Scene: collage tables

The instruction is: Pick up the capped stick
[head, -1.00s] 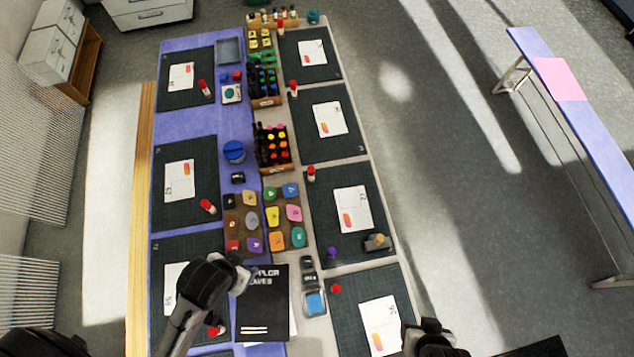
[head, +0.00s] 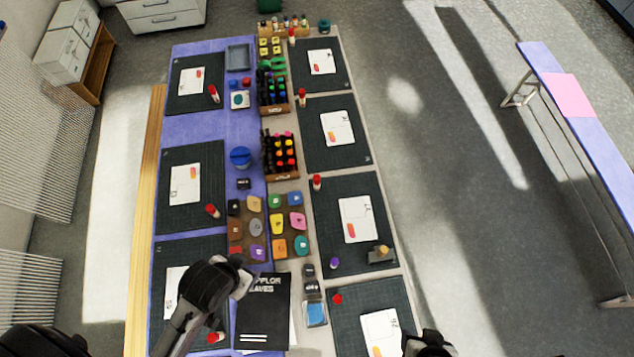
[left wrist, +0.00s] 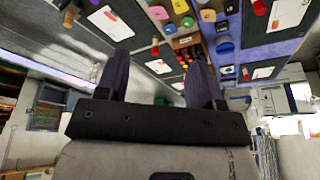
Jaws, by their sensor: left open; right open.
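Several white sticks with red caps stand or lie by the mats, and I cannot tell which one is meant. One (head: 316,182) stands on the middle right mat and another (head: 302,98) is beyond it. Others lie on the left mats, at the middle (head: 212,210), far (head: 213,94) and near (head: 215,338) ones. My left gripper (left wrist: 160,62) is open and empty; its two dark fingers show in the left wrist view. In the head view its arm reaches over the near left mat. My right gripper (head: 427,342) shows only partly, at the bottom edge beside the near right mat, away from the sticks.
A black notebook (head: 262,315) lies beside my left arm. Color palettes (head: 265,229), a marker rack (head: 281,177) and a blue round container (head: 240,157) fill the table's middle strip. A stamp (head: 383,252) is on a right mat. A bench (head: 590,150) stands far right; the floor between is clear.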

